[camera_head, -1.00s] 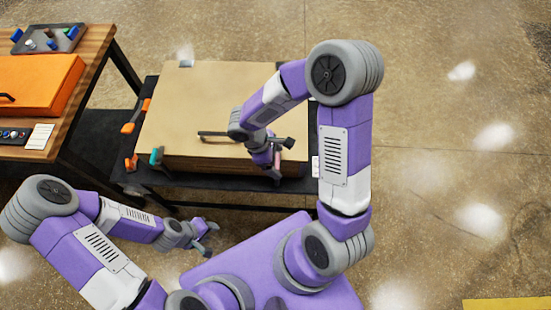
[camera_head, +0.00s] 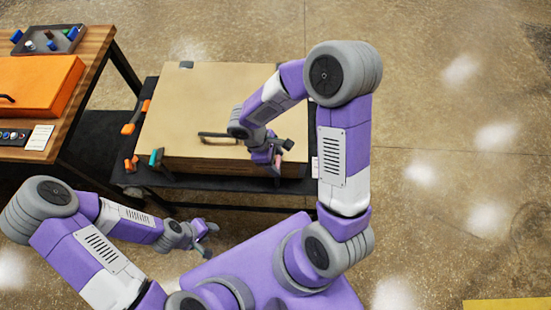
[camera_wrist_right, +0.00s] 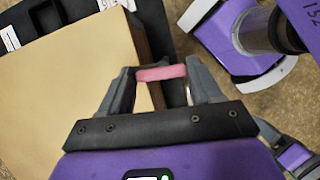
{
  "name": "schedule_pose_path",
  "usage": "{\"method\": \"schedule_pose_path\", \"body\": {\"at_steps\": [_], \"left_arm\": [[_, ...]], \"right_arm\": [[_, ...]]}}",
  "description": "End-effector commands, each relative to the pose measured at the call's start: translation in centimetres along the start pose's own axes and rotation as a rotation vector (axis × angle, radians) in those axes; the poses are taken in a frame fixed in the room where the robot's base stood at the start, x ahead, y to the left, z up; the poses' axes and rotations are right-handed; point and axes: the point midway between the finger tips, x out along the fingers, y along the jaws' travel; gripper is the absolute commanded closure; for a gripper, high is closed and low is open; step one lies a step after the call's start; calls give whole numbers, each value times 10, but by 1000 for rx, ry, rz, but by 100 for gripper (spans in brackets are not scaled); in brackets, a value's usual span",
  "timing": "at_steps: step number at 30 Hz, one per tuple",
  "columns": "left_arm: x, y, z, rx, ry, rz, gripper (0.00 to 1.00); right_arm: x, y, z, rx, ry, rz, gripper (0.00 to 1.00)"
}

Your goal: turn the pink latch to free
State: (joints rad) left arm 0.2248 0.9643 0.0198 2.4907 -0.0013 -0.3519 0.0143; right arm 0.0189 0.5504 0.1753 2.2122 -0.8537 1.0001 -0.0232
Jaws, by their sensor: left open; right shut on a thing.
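The pink latch (camera_wrist_right: 161,73) lies between the two fingers of my right gripper (camera_wrist_right: 160,88) in the right wrist view, at the edge of the tan box. The fingers are shut on it. In the head view my right gripper (camera_head: 280,154) is at the front right part of the tan box (camera_head: 215,105), and only a little pink shows by its fingers. The latch's mount is mostly hidden. My left gripper (camera_head: 209,238) is open and empty, low in front of the box's stand, away from the latch.
The tan box has a dark bar handle (camera_head: 218,136) near its front edge, close to my right wrist. Orange clamps (camera_head: 130,128) and a teal piece (camera_head: 156,158) sit at its left side. A wooden bench with an orange case (camera_head: 40,82) stands at the left. Floor to the right is clear.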

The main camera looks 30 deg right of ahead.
Motion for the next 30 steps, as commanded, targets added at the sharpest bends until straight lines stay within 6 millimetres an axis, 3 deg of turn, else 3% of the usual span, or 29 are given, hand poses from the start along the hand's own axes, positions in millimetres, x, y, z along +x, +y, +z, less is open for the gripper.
{"method": "schedule_pose_path", "body": {"at_steps": [30], "left_arm": [[-15, 6, 1, 0, 0, 0, 57]], "right_arm": [[0, 6, 3, 862, 0, -357, 67]]}}
